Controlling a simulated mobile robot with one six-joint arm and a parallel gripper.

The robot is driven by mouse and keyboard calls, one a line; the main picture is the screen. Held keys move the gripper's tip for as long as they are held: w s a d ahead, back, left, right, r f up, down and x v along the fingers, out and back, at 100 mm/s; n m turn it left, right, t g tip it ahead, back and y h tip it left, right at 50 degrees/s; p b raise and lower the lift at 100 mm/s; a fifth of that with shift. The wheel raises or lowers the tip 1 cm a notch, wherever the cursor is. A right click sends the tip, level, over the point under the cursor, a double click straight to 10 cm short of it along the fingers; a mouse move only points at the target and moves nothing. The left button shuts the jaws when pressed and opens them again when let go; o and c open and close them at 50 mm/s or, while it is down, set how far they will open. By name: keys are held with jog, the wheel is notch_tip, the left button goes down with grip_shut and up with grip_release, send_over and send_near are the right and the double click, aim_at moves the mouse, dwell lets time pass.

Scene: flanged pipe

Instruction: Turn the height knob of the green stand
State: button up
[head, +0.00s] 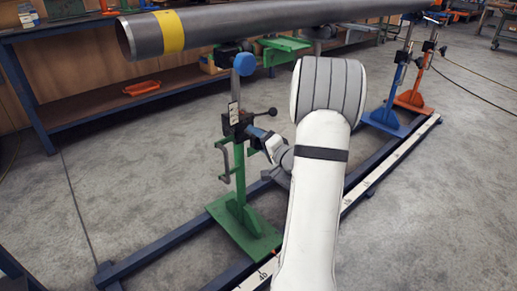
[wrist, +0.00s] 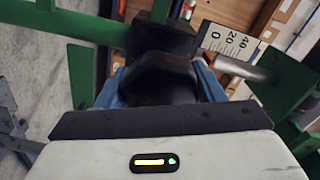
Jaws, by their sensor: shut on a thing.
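The green stand (head: 240,185) stands upright on its green base plate, with a black block (head: 236,123) partway up its post. In the wrist view a black height knob (wrist: 165,82) fills the space between the blue fingers of my gripper (wrist: 160,90). The fingers are shut on the knob, one on each side. In the head view my gripper (head: 260,140) reaches the block from the right, and its fingers and white arm hide most of the knob. A small white scale plate (head: 233,112) shows on the stand; it reads 20 and 40 in the wrist view (wrist: 226,40).
A lever with a black ball (head: 272,112) sticks out right, just above my gripper. A grey pipe with a yellow band (head: 173,31) lies overhead. Blue (head: 390,118) and orange (head: 412,100) stands are farther right on the rails. Open floor lies left.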

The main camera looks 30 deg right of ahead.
jog(key=shift+f+n+b, duration=0.15)
jog(key=shift+n+b, duration=0.2)
jog(key=shift+n, duration=0.45)
jog(key=o, duration=1)
jog(key=shift+s+d+p, duration=0.15)
jog(key=shift+s+p, duration=0.2)
jog(key=shift+s, duration=0.95)
jog(key=shift+s+d+p, duration=0.2)
jog(key=shift+s+p, duration=0.1)
jog(key=shift+s, duration=1)
jog(key=shift+s+d+p, duration=0.15)
jog(key=shift+s+p, duration=0.2)
jog(key=shift+s, duration=0.95)
